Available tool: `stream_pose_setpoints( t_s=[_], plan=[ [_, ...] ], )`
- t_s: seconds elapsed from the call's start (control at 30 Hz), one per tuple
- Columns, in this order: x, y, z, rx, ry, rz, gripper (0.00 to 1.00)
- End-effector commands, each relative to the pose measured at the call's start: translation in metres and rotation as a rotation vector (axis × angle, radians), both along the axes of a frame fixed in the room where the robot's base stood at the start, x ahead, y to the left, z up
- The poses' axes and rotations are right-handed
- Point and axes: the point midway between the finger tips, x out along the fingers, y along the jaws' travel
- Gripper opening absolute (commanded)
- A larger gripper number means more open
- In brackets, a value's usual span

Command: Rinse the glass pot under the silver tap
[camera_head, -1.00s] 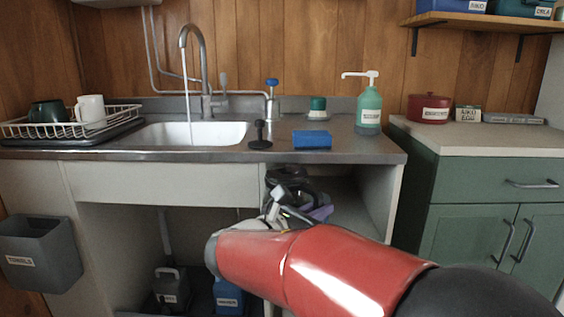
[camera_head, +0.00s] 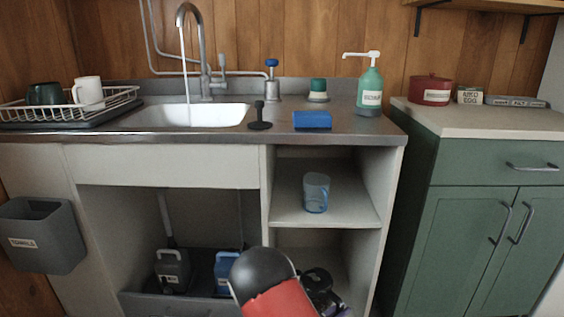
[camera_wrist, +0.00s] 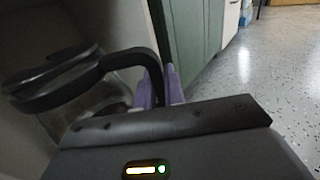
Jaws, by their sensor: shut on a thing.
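The glass pot shows in the wrist view as a black lid (camera_wrist: 50,75) and a black curved handle (camera_wrist: 135,60); its glass body is mostly hidden. My gripper (camera_wrist: 158,92), with purple fingers, is shut on the handle. In the head view the pot (camera_head: 318,282) is low in front of the cabinet's right bay, partly behind my red arm, and my fingers are hard to make out. The silver tap (camera_head: 191,45) stands above the white sink (camera_head: 195,116) at the back left, well above the pot. A stream of water runs from it into the sink.
A blue clear jug (camera_head: 316,192) stands on the open shelf (camera_head: 345,210). On the counter are a black plunger-like item (camera_head: 260,118), a blue sponge (camera_head: 312,120) and a green pump bottle (camera_head: 369,90). A dish rack (camera_head: 70,112) stands left of the sink.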

Motion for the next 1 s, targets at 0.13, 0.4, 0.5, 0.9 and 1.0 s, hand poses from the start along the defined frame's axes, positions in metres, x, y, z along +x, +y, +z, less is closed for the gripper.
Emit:
stream_pose_setpoints(
  t_s=[0.13, 0.4, 0.5, 0.9, 1.0],
  plan=[
    [0.0008, 0.003, 0.0043, -0.002, -0.007, 0.006, 0.0],
    [0.001, 0.0021, 0.0085, 0.001, -0.009, 0.003, 0.0],
    [0.0012, 0.0014, 0.0084, -0.002, -0.01, 0.015, 0.0],
    [0.0041, -0.0026, 0.0121, -0.011, -0.048, 0.214, 0.0],
    [0.0038, -0.002, 0.0114, -0.011, -0.059, 0.27, 0.0]
  ],
)
